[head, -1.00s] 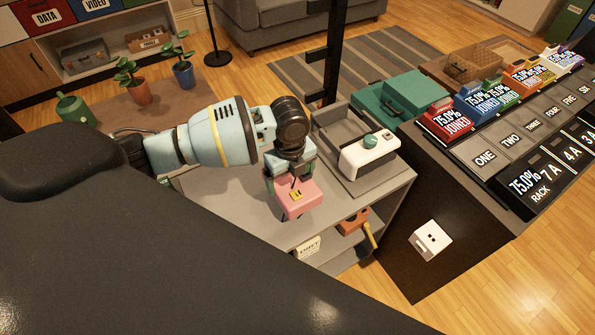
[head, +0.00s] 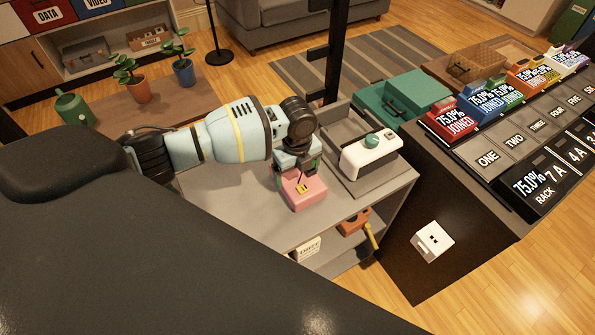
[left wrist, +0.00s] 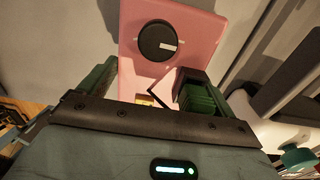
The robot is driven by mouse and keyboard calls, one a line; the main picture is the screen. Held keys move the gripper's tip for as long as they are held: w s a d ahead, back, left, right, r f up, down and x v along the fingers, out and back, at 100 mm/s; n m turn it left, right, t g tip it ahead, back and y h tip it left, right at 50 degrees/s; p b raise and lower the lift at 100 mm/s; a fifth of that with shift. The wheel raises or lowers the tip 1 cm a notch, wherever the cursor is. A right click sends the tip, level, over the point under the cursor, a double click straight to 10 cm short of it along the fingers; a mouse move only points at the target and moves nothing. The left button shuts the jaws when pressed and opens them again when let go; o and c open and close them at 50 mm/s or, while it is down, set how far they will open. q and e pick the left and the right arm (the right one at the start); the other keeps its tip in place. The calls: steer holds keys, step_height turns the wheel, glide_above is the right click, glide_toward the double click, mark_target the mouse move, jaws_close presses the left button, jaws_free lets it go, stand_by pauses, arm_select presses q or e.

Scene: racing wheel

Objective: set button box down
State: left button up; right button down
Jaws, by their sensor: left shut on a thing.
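The pink button box (head: 303,190) is at my left gripper (head: 298,170) in the head view, over the grey top of the shelf unit (head: 255,212). In the left wrist view the box (left wrist: 190,30) shows a black round knob (left wrist: 158,41) with a pale mark. The green fingers of my left gripper (left wrist: 145,92) are shut on the box, at its near part. The box looks very close to the grey top; I cannot tell whether it touches. My right gripper is not in view.
A white device with a green knob (head: 371,153) sits in a grey tray (head: 392,180) just right of the box. Bare grey top lies left and in front of the box. An orange tool (head: 354,222) is on the shelf below.

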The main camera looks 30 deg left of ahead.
mark_target(297, 176)
arm_select(q)
steer(key=shift+w+f, duration=0.1)
stand_by(0.3)
steer(key=o, duration=1.4)
steer(key=shift+o, duration=0.2)
step_height(297, 176, up, 12)
steer(key=p, duration=0.1)
